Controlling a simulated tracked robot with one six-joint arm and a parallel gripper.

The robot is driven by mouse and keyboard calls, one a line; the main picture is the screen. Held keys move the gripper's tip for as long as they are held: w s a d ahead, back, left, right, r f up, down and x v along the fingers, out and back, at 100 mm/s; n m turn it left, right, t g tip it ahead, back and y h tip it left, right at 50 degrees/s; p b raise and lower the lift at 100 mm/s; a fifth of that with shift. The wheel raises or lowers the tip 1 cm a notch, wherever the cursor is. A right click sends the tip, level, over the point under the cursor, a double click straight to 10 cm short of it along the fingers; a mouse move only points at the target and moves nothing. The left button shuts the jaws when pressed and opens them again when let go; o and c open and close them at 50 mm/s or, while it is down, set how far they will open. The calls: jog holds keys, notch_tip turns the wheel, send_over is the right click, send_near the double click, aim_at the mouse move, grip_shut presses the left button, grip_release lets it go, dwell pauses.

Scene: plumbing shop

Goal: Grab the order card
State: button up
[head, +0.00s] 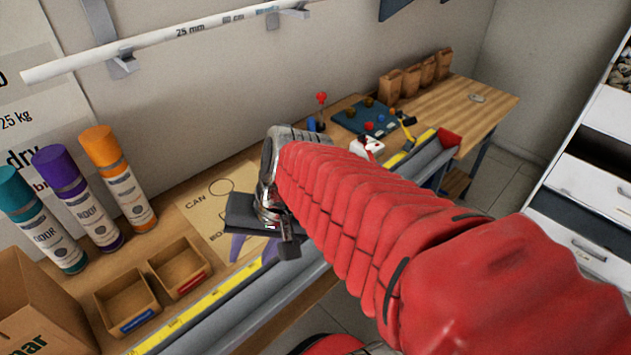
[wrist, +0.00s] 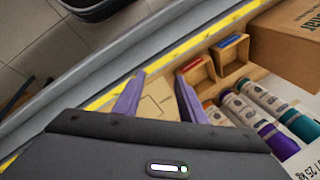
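I cannot make out an order card for certain in either view. A flat tan sheet (head: 206,213) with drawn outlines and the words "CAN" and "BO…", partly hidden by my gripper, lies on the bench in the head view. My gripper (head: 254,248) hangs over the right part of this sheet, pointing down. In the wrist view, its two purple fingers stand apart with nothing between them (wrist: 158,98). The tan sheet (wrist: 156,104) shows below and between the fingers. My red-sleeved arm hides part of the bench.
Two small open bins (head: 126,302) and several spray cans (head: 119,178) stand left of the sheet, beside a cardboard box (head: 40,310). A yellow measuring strip (head: 190,318) runs along the bench front.

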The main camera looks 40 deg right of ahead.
jog(key=w+d+f+m+t+y, duration=0.2)
jog(key=w+d+m, duration=0.1)
jog(key=d+m, duration=0.4)
jog(key=w+d+f+m+t+y, duration=0.1)
jog(key=w+d+f+m+t, duration=0.2)
jog(key=d+m, duration=0.45)
jog(key=s+d+f+m+t+h, duration=0.1)
jog(key=s+d+m+t+h, duration=0.1)
jog(key=d+m, duration=0.5)
jog(key=s+d+f+m+t+h, duration=0.1)
jog(key=d+f+m+t+h, duration=0.1)
jog(key=d+m, duration=0.4)
jog(key=d+t, duration=0.1)
jog(key=d, duration=0.2)
jog(key=shift+s+d+f+m+h, duration=0.15)
jog(key=shift+s+f+m+h, duration=0.15)
jog(key=shift+s+m, duration=0.05)
jog(key=shift+x, duration=4.35)
